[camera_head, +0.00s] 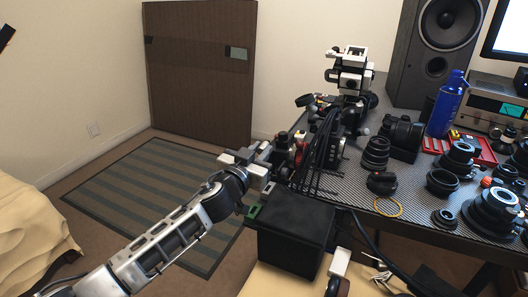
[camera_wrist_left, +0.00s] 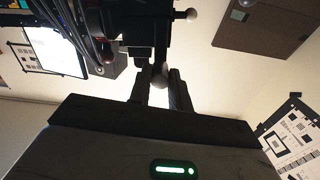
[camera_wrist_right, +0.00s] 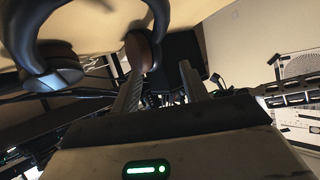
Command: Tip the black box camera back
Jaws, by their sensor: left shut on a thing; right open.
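My left gripper (camera_head: 264,166) reaches in from the left to the near left corner of the table. In the left wrist view its fingers (camera_wrist_left: 160,88) are shut on a small rounded knob (camera_wrist_left: 159,73) below a black mechanism (camera_wrist_left: 150,25). In the head view this mechanism (camera_head: 298,150) stands among cables and clamps. I cannot tell for certain which part is the black box camera; a large black box (camera_head: 290,235) sits in front of the table edge. My right gripper (camera_wrist_right: 160,88) is open and empty in the right wrist view, near headphones (camera_wrist_right: 140,48).
The patterned table (camera_head: 345,195) holds lenses (camera_head: 375,153), an orange ring (camera_head: 388,208), a blue bottle (camera_head: 446,105) and a speaker (camera_head: 433,45). A white-and-black device (camera_head: 350,75) stands behind the mechanism. The striped rug (camera_head: 150,190) on the left is clear beyond my arm.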

